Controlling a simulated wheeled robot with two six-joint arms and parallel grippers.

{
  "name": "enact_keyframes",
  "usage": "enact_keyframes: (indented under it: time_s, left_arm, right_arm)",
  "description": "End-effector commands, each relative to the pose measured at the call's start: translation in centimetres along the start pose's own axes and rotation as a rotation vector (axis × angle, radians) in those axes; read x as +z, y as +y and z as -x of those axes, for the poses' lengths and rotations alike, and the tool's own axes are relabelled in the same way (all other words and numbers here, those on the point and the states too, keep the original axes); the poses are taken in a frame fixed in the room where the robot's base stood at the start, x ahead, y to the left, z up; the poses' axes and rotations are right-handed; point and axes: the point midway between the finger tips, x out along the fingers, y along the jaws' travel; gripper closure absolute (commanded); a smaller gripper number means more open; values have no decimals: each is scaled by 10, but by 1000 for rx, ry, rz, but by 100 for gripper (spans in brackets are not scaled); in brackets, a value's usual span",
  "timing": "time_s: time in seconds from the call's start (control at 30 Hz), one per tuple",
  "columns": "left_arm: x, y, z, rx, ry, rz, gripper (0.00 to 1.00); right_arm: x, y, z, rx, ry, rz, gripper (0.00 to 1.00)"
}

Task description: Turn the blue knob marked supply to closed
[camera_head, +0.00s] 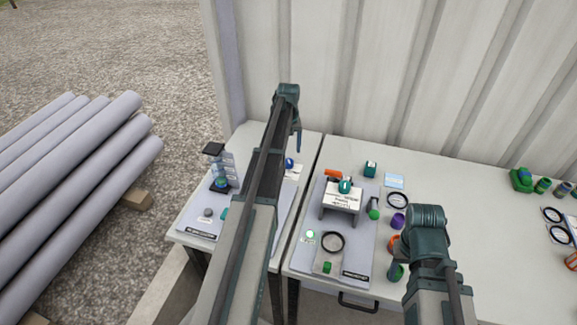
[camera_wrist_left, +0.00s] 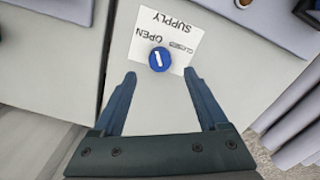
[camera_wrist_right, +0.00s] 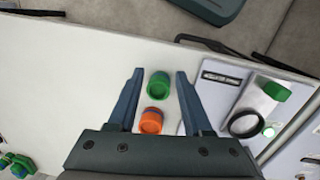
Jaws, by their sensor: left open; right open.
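The blue knob (camera_wrist_left: 159,59) sits on a white card (camera_wrist_left: 187,28) printed SUPPLY, OPEN and CLOSED, upside down in the left wrist view. Its white mark runs roughly up and down, the upper end nearer the word OPEN. In the head view the knob (camera_head: 289,163) shows just right of my left arm, on the left table. My left gripper (camera_wrist_left: 160,74) is open, its fingertips on either side of the knob, apart from it. My right gripper (camera_wrist_right: 156,72) is open above the right table, with a green cap (camera_wrist_right: 158,84) and an orange cap (camera_wrist_right: 151,121) showing between its fingers.
A grey board (camera_head: 304,264) with a white raised box (camera_head: 342,197) and a black ring (camera_head: 332,242) lies on the right table. Another grey board (camera_head: 198,226) with a device is on the left table. A corrugated wall (camera_head: 400,70) stands behind.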

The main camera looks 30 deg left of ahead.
Motion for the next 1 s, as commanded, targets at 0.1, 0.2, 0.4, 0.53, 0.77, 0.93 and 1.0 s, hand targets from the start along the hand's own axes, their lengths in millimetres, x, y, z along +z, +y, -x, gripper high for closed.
enact_keyframes:
  time_s: [0.1, 0.2, 0.4, 0.53, 0.77, 0.93, 1.0]
  left_arm:
    - [0, 0, -25, 0, 0, 0, 24]
    - [0, 0, -39, 0, 0, 0, 24]
    - [0, 0, -56, 0, 0, 0, 24]
    - [0, 0, -58, 0, 0, 0, 24]
    - [0, 0, -57, 0, 0, 0, 26]
    - [0, 0, -57, 0, 0, 0, 56]
    - [0, 0, -57, 0, 0, 0, 69]
  right_arm:
    - [-2, -2, -25, 0, 0, 0, 50]
    - [-2, -4, -39, 0, 0, 0, 50]
    - [-3, -5, -56, 0, 0, 0, 50]
    - [-3, -6, -58, 0, 0, 0, 50]
    - [-3, -5, -57, 0, 0, 0, 50]
    - [-3, -5, -57, 0, 0, 0, 50]
    - [-3, -5, -57, 0, 0, 0, 50]
